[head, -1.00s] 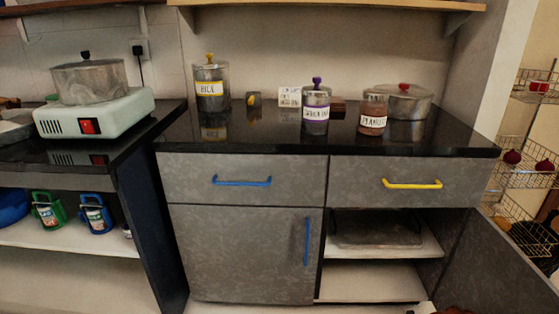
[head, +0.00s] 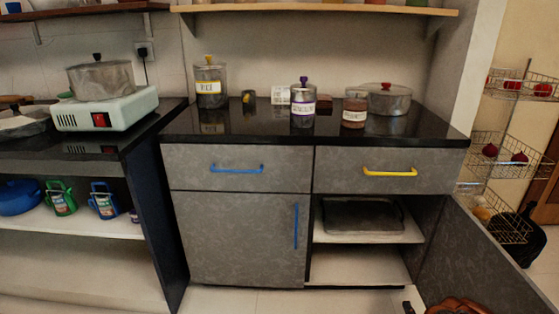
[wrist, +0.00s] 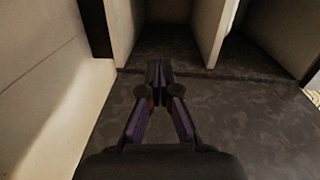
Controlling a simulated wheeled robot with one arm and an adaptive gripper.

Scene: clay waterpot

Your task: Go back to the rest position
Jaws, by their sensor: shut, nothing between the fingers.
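My gripper (wrist: 159,80) shows in the wrist view with its two fingers together and nothing between them. In front of it are a mottled dark grey panel (wrist: 215,110) and pale upright boards (wrist: 206,28) with a dark recess between them. The fingertips appear close to the grey panel, but I cannot tell whether they touch it. My gripper does not show clearly in the head view.
The lower right cabinet stands open, its grey door (head: 470,262) swung out at right. A tray (head: 362,215) lies on its shelf. A brown rounded thing (head: 462,306) is cut off at the bottom edge. Wire racks (head: 505,150) stand at right; pale floor (head: 255,300) shows in front.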

